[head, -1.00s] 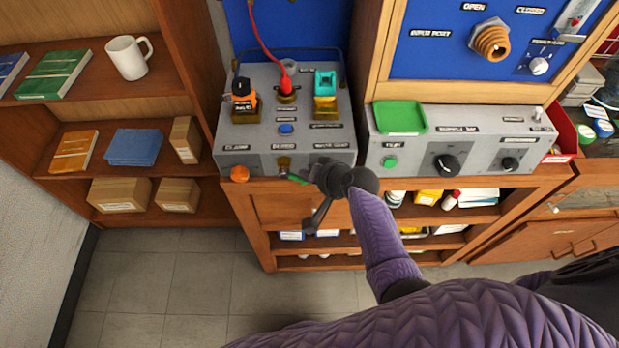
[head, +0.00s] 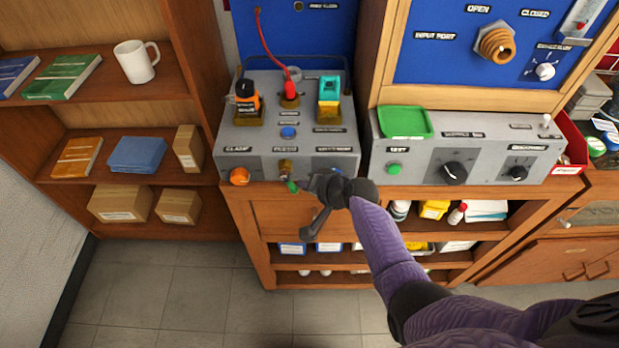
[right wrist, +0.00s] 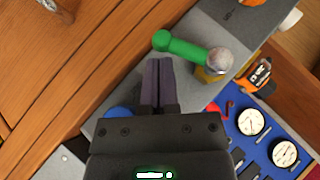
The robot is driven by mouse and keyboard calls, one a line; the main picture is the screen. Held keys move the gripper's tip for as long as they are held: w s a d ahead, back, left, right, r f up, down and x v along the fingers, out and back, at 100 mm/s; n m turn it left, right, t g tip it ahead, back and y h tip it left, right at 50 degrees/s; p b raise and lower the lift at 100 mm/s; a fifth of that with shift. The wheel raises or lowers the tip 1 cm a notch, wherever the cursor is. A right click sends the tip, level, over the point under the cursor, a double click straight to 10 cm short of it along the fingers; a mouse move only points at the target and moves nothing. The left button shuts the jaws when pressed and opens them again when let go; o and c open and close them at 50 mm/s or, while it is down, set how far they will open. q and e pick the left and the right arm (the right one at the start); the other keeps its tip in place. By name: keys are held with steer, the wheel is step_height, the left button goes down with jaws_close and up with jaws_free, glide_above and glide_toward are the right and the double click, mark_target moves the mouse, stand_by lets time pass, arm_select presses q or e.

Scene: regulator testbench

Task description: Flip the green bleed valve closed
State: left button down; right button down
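The green bleed valve shows in the head view as a brass body (head: 285,167) on the front face of the left grey box, with its green handle (head: 292,187) sticking out toward the front. In the right wrist view the green handle (right wrist: 182,46) runs from a silver round cap to a rounded green end. My right gripper (head: 312,184) is just right of the handle in the head view. In the right wrist view its fingers (right wrist: 157,62) are together and empty, tips close to the handle; I cannot tell whether they touch. My left gripper is out of view.
An orange knob (head: 239,176) is left of the valve on the same face. A blue knob (right wrist: 119,112) lies beside my fingers in the right wrist view. The right grey box (head: 425,160) holds a green tray (head: 405,122). Open floor lies in front.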

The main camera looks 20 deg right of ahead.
steer(key=shift+w+a+f+b, duration=0.15)
steer(key=shift+a+f+b, duration=0.2)
steer(key=shift+f, duration=0.25)
steer(key=shift+a+f, duration=0.1)
steer(key=shift+a, duration=0.05)
stand_by(0.5)
steer(key=p+v, duration=0.5)
steer(key=v, duration=0.5)
